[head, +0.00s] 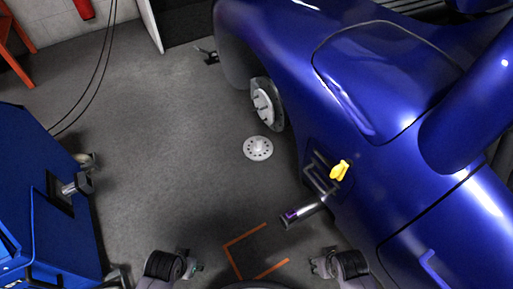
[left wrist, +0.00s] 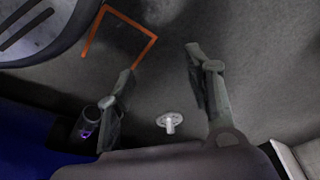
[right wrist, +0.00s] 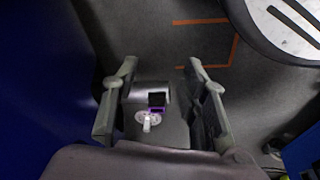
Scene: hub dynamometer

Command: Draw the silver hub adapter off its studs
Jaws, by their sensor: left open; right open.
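In the head view a silver-white plate (head: 263,103) with short projections is on the wheel end of the blue car. A separate pale round flange (head: 258,148) with a ring of dark holes appears on or just above the floor; its height is unclear. I cannot tell for sure which is the adapter. My right gripper (head: 323,263) and left gripper (head: 188,266) are open and empty at the bottom of the head view, apart from both.
The blue car (head: 400,80) fills the right side. A silver cylinder with a purple ring (head: 302,213) juts from it, below a yellow handle (head: 339,170). A blue cabinet (head: 40,200) with a silver shaft (head: 75,184) stands at left. Orange lines (head: 245,236) mark the floor.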

